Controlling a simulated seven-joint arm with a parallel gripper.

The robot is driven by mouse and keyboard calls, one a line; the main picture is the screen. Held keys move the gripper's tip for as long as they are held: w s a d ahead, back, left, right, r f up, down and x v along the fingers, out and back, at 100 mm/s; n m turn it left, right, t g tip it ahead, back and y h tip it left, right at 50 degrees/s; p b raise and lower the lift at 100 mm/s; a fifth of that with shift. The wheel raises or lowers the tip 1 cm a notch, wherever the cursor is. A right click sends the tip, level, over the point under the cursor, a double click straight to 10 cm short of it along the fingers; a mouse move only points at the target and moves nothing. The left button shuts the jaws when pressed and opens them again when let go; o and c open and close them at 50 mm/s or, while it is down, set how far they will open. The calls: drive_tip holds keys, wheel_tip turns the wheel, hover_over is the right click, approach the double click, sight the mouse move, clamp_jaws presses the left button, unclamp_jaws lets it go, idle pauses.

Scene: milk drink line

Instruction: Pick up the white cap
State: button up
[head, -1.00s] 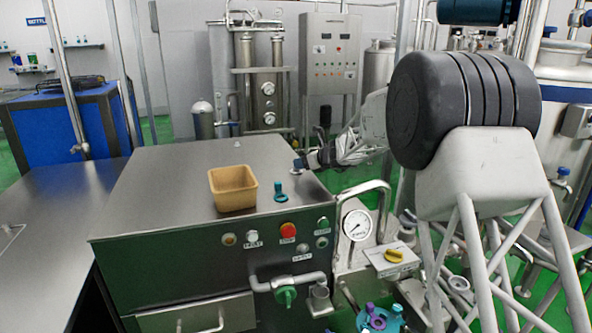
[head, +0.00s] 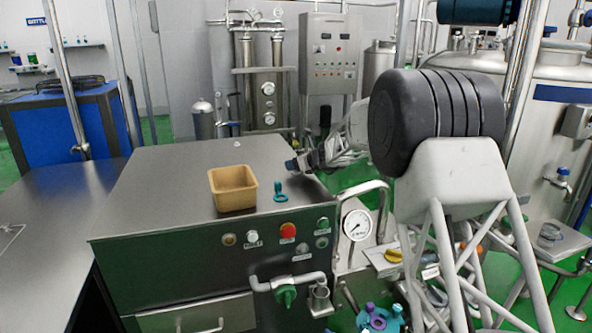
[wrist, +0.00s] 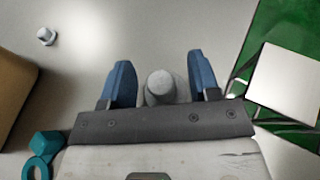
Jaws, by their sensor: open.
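A small white cap (wrist: 46,38) stands on the metal top, at the upper left in the wrist view. In the head view it shows as a tiny pale spot (head: 236,143) behind the tan tray. My gripper (wrist: 160,78) is open, with its blue fingers apart, to the right of the cap and clear of it. A pale grey rounded cylinder (wrist: 161,86) shows between the fingers. I cannot tell whether it belongs to the gripper. In the head view my gripper (head: 292,166) is small, low over the right side of the metal top.
A tan tray (head: 233,189) stands on the metal cabinet top (head: 165,175), left of my gripper. A teal ring-shaped piece (head: 280,191) lies between tray and gripper, nearer the front. The cabinet's right edge is close to my gripper, with green floor beyond. The back left is clear.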

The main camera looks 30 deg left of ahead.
drive_tip(key=c, duration=1)
drive_tip(key=shift+r, duration=0.15)
drive_tip(key=shift+r, duration=1.5)
drive_tip(key=shift+s+d+r, duration=0.15)
drive_tip(key=s+d, duration=0.3)
drive_tip(key=s, duration=0.1)
drive_tip(key=s+d+r, duration=0.1)
drive_tip(key=s+d, duration=0.2)
drive_tip(key=s, duration=0.1)
drive_tip(key=s+d, duration=0.3)
drive_tip(key=s, duration=0.1)
drive_tip(key=shift+s+d+r, duration=0.2)
drive_tip(key=shift+s, duration=0.05)
